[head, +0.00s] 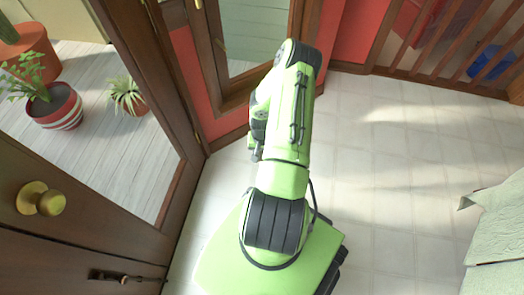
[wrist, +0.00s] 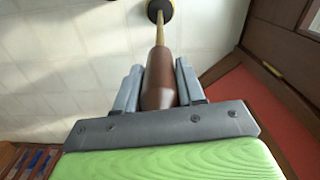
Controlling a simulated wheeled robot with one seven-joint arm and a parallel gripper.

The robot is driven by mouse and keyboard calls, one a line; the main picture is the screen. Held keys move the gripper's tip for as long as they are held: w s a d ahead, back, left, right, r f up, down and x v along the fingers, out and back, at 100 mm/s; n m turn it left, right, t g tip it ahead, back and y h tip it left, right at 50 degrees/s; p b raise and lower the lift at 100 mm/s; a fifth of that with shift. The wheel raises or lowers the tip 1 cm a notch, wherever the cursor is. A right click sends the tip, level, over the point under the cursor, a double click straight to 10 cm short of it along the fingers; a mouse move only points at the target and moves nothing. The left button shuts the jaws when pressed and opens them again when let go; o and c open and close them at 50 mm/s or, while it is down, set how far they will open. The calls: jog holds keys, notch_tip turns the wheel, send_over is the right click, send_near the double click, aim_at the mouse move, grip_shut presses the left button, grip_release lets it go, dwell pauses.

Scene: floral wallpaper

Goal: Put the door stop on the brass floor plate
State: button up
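My gripper (wrist: 160,85) shows in the wrist view, its grey fingers on both sides of a brown, rounded grip. I take this to be the handle of the door stop (wrist: 160,88), and the fingers appear closed on it. A thin brass-coloured stem runs from the grip, away from the palm, to a dark round end at the top edge. Whether that end touches the floor cannot be told. In the head view my arm hides the gripper and the door stop. I cannot make out the brass floor plate in either view.
A brown door with a brass knob (head: 40,199) stands at the left. Potted plants (head: 56,106) are behind its glass. Pale tiled floor (head: 405,160) is open to the right of my arm. A wooden railing (head: 440,45) and a light green cloth-like thing (head: 500,222) bound it.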

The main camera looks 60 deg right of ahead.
jog(key=o, duration=0.3)
jog(key=shift+o, duration=0.2)
jog(key=shift+r, duration=0.1)
notch_tip(320, 180, up, 12)
jog(key=p, duration=0.4)
jog(key=shift+r, duration=0.1)
jog(key=w+a+r+n+t+h, duration=0.15)
jog(key=a+r, duration=0.25)
jog(key=r, duration=0.4)
jog(key=w+a+r+n, duration=0.2)
jog(key=w+a+r, duration=0.1)
jog(key=r, duration=0.5)
jog(key=w+a+r+n+h, duration=0.15)
jog(key=a+r, duration=0.25)
jog(key=r, duration=0.4)
jog(key=s+a+r+n+t+y, duration=0.1)
jog(key=s+a+r+n+t, duration=0.1)
jog(key=s+a+r, duration=0.3)
jog(key=s+a+r+n+t+y, duration=0.2)
jog(key=s+a+r+n, duration=0.2)
jog(key=a, duration=0.6)
notch_tip(320, 180, up, 3)
jog(key=shift+s+a+r+n, duration=0.15)
jog(key=shift+s+a+n, duration=0.25)
jog(key=shift+s, duration=0.75)
